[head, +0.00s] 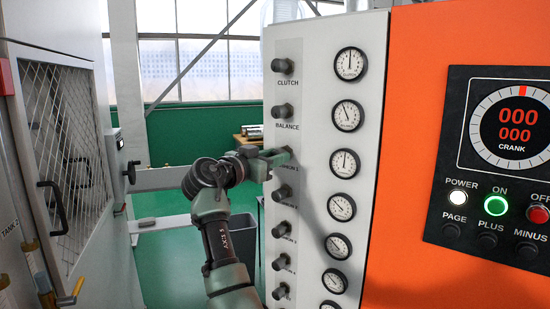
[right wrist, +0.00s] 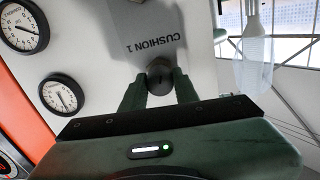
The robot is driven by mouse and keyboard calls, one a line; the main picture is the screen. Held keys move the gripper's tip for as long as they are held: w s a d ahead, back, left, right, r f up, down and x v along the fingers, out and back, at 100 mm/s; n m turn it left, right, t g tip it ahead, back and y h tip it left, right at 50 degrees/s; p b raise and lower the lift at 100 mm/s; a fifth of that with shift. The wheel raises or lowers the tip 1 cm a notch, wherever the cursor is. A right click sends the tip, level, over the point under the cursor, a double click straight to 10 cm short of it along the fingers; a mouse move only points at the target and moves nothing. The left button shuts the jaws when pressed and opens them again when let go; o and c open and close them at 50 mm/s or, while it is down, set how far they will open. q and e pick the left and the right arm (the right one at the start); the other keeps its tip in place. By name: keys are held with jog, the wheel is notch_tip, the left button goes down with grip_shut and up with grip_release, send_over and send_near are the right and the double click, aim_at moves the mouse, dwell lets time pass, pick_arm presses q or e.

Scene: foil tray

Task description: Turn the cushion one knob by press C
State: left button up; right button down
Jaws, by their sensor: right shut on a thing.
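A pale press panel (head: 318,60) carries a column of dark knobs with a round gauge beside each. My right gripper (head: 278,156) is at the third knob down, below BALANCE, and mostly hides that knob in the head view. In the right wrist view, the fingers of my right gripper (right wrist: 160,90) are shut on the dark round cushion one knob (right wrist: 160,73), one finger on each side. The label CUSHION 1 stands beside it. The cushion one gauge (head: 344,163) has its needle pointing nearly straight up. My left gripper is not in view.
The clutch knob (head: 282,65) and balance knob (head: 282,111) are above my gripper; several more cushion knobs are below. An orange panel with a CRANK display (head: 516,125) and buttons stands at right. A mesh-fronted cabinet (head: 70,140) stands at left, with green floor between.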

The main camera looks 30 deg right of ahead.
jog(key=n+p, duration=0.2)
jog(key=n, duration=1)
dwell(0.5)
jog(key=c, duration=1.1)
grip_release()
jog(key=shift+o, duration=0.2)
jog(key=shift+a, duration=0.1)
